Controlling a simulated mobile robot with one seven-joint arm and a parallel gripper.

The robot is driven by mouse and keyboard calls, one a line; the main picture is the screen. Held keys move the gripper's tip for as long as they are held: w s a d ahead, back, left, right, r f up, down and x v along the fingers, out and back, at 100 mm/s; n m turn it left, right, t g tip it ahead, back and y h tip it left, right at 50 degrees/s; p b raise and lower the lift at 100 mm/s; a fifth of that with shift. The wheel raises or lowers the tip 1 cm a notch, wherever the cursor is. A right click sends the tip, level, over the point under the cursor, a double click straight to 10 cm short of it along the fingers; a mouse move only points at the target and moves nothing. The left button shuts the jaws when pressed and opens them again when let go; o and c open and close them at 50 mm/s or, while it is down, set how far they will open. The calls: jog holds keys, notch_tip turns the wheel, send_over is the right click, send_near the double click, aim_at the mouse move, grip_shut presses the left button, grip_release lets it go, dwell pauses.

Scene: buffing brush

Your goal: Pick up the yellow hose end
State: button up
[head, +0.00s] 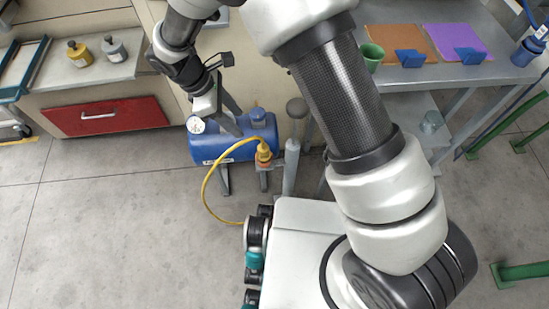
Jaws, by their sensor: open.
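The yellow hose (206,190) curves from the floor beside my base up to the right side of a blue tank (230,148). Its yellow and orange hose end (264,154) stands upright at the tank's right end, in front of it. My gripper (238,121) is open and empty, pointing down over the tank, with its fingers to the left of and above the hose end. The fingers appear apart from the hose end. Whether they touch the tank is hard to tell from this view.
A round white gauge (196,125) sits on the tank's left end. A grey post (291,165) stands just right of the hose end. A red drawer (108,117) is at left, and a grey table (440,72) is at upper right. The floor at left is clear.

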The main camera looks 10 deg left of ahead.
jog(key=f, duration=0.1)
jog(key=b, duration=0.3)
send_near(262, 147)
jog(key=x, duration=0.5)
jog(key=shift+s+a+f, duration=0.1)
jog(key=shift+a+f, duration=0.05)
jog(key=shift+f, duration=0.1)
jog(key=shift+d+b+x, duration=0.15)
jog(key=shift+b+x, duration=0.35)
jog(key=shift+x, duration=0.9)
jog(key=shift+d+b+x, duration=0.1)
jog(key=shift+b+x, duration=0.4)
jog(key=shift+x, duration=0.85)
jog(key=shift+r, duration=0.15)
grip_shut()
